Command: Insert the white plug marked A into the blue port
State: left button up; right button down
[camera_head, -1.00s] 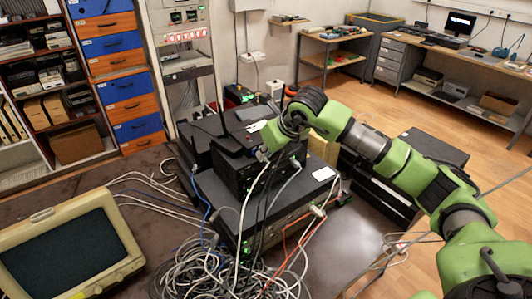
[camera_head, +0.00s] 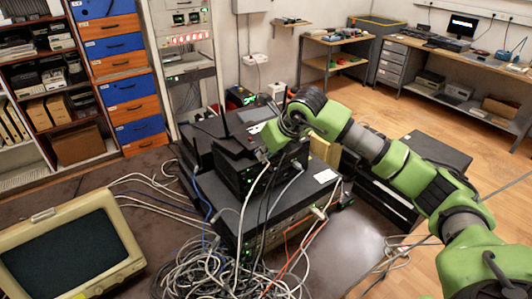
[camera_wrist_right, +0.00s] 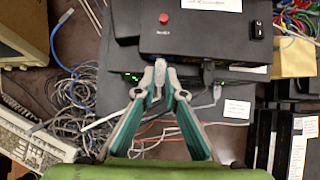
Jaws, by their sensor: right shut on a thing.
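My right gripper (camera_wrist_right: 160,75) has its two fingers closed together at the tips in the right wrist view. A small pale piece, apparently the white plug (camera_wrist_right: 158,80), sits between the fingertips; its letter cannot be read. In the head view the right gripper (camera_head: 264,153) is at the front of the upper black box, and a white cable (camera_head: 244,207) hangs down from it. In the wrist view the tips lie at the front edge of a black box (camera_wrist_right: 205,45). Whether the plug touches a port cannot be told. No blue port can be made out. My left gripper is out of view.
A tangle of grey cables (camera_head: 205,275) lies before the stacked boxes. Another plug with a cable is in the lower black box (camera_head: 262,212). An old monitor (camera_head: 70,245) stands at left. The brown table top (camera_head: 110,205) is partly bare at left.

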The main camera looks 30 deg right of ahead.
jog(key=shift+w, duration=0.3)
jog(key=c, duration=2)
grip_release()
jog(key=v, duration=1.2)
